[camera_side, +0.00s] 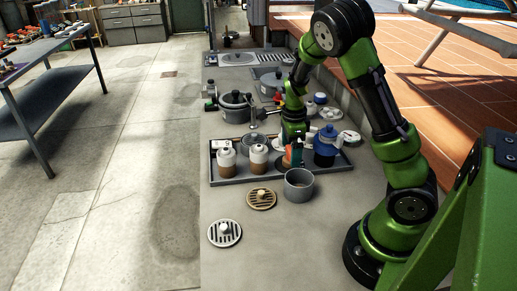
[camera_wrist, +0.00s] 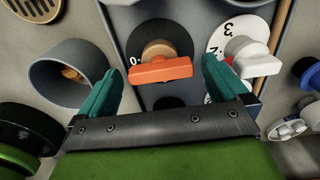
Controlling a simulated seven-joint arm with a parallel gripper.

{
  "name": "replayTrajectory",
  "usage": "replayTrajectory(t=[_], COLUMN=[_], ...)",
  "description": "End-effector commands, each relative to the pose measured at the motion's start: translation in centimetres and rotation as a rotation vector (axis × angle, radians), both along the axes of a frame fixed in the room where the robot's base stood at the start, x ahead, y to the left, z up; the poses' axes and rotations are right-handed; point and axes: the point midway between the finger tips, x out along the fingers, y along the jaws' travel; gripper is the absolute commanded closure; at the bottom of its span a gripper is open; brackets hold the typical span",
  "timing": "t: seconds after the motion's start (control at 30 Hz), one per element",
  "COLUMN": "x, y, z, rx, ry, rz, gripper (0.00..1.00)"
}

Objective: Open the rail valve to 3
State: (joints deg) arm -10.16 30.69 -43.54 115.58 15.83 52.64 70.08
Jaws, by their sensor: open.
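In the wrist view, an orange lever handle (camera_wrist: 160,70) sits on a tan knob over a black dial (camera_wrist: 160,35) with a 0 by its left edge. The lever lies roughly level across the picture. My gripper (camera_wrist: 161,72) is open, its teal fingers on either side of the lever with gaps. To the right is a white dial (camera_wrist: 228,38) marked 2 and 3, with a pale grey handle (camera_wrist: 250,55). I cannot tell which one is the rail valve. In the side view, my gripper (camera_side: 293,153) is low over the tray, largely hiding the orange part (camera_side: 287,161).
A grey tray (camera_side: 225,181) holds two white-topped jars (camera_side: 227,158) and a blue-topped one (camera_side: 325,146). A grey cup (camera_side: 299,185), a brass drain grate (camera_side: 261,199) and a pale grate (camera_side: 225,233) lie in front. Pots (camera_side: 237,105) stand behind.

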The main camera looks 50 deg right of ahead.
Motion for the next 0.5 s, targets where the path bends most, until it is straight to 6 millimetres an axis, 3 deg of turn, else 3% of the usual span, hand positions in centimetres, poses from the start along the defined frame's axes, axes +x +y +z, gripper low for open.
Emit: replayTrajectory(t=[0.1,0.43,0.5], x=[-0.01,0.00,0.00], y=[0.01,0.00,0.00], z=[0.02,0.05,0.06], rx=[0.000,0.000,0.000], ry=[0.000,0.000,0.000], rz=[0.000,0.000,0.000], gripper=[0.00,0.51,0.54])
